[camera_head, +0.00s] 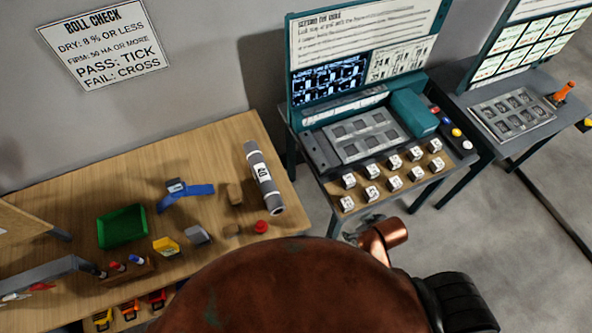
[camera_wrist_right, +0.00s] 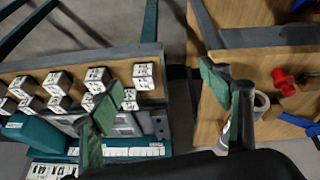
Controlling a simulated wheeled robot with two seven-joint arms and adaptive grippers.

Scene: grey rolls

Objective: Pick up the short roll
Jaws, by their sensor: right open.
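A grey roll (camera_head: 263,178) with a white label lies on the wooden table (camera_head: 90,195) near its right edge in the head view. A smaller dark grey piece (camera_head: 176,186) with a white label sits at the blue holder (camera_head: 190,196); it may be the short roll, but I cannot tell. My right gripper (camera_wrist_right: 162,97) is open and empty in the right wrist view, its green-padded fingers wide apart. A pale roll end (camera_wrist_right: 261,103) shows beside and partly behind its right-hand finger. My left gripper is not in view.
A green tray (camera_head: 122,228), a red knob (camera_head: 261,226) and small blocks stand on the table. To the right, across a gap, a teal-backed stand (camera_head: 365,55) holds several white labelled cubes (camera_head: 395,162). A wall sign (camera_head: 103,42) hangs behind.

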